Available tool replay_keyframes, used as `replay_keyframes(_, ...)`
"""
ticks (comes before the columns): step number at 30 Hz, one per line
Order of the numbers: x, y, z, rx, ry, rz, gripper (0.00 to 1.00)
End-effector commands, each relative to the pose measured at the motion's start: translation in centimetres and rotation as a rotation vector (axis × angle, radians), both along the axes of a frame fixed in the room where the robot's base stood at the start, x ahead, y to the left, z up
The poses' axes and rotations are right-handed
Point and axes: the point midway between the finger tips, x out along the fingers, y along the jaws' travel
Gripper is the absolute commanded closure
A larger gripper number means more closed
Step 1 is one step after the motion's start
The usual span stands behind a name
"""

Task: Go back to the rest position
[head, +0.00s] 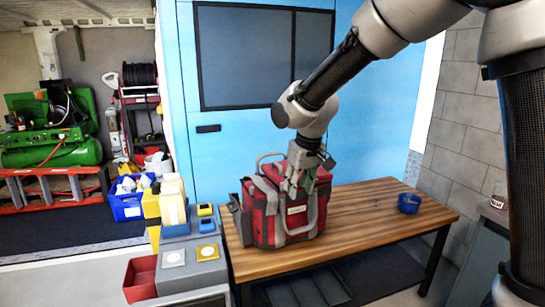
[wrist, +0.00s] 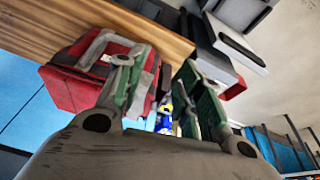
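My gripper (head: 303,186) hangs at the end of my bent arm, pointing down in front of the red and grey tool bag (head: 270,218). In the head view it overlaps the bag's upper part; I cannot tell whether it touches it. In the wrist view, the two green-padded fingers of my gripper (wrist: 158,75) stand apart, with no object clearly held. The red bag (wrist: 65,88) shows behind the left finger. A small blue and yellow thing shows between the fingers, apparently farther off.
The bag stands on the left of a wooden table (head: 365,222). A blue bowl (head: 409,203) sits at its right end. Left of the table are a grey cabinet (head: 195,262) with small yellow and blue items and a red bin (head: 140,278). A blue wall panel stands behind.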

Motion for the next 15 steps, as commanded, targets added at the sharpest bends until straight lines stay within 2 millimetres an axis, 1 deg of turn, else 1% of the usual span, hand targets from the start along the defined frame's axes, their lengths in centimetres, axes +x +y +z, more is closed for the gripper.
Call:
replay_keyframes(2, -1.1, -0.7, -0.6, -0.022, 0.029, 0.010, 0.63)
replay_keyframes(5, -2.9, -2.0, -0.8, -0.045, 0.063, 0.023, 0.63)
replay_keyframes(8, -4.8, -4.2, -0.5, -0.065, 0.095, 0.024, 0.63)
replay_keyframes(11, -6.9, -6.9, 0.3, -0.076, 0.121, 0.013, 0.63)
replay_keyframes(15, -10.3, -11.3, 1.7, -0.079, 0.148, -0.021, 0.63)
